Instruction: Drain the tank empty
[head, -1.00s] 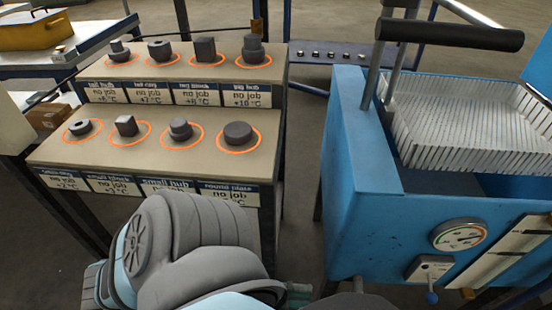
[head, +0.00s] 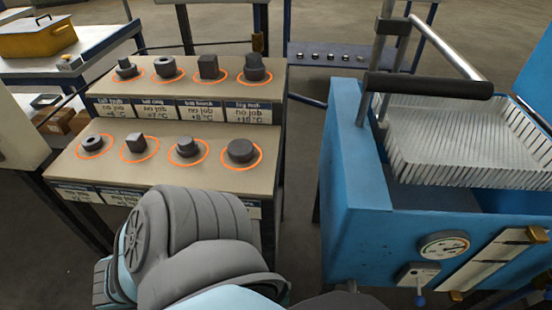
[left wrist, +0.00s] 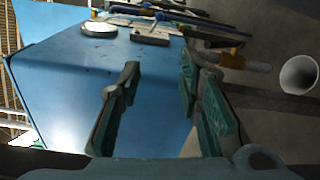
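The blue tank (head: 375,215) stands at the right in the head view, with a round gauge (head: 444,245) and a small blue-tipped lever (head: 420,299) on its front. Its wall (left wrist: 75,75) fills much of the left wrist view. There, a pipe fitting with a yellow part (left wrist: 235,59) juts out beyond the fingers. My left gripper (left wrist: 162,65) is open and empty, its two fingers apart in front of the tank wall. In the head view my left arm hides its fingers. My right gripper does not show.
A metal mesh basket (head: 450,140) sits at the tank top under a dark handle bar (head: 428,84). A stepped stand (head: 75,160) with dark parts in orange rings is at the left. A pale round-mouthed object (left wrist: 298,75) is at the right in the wrist view.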

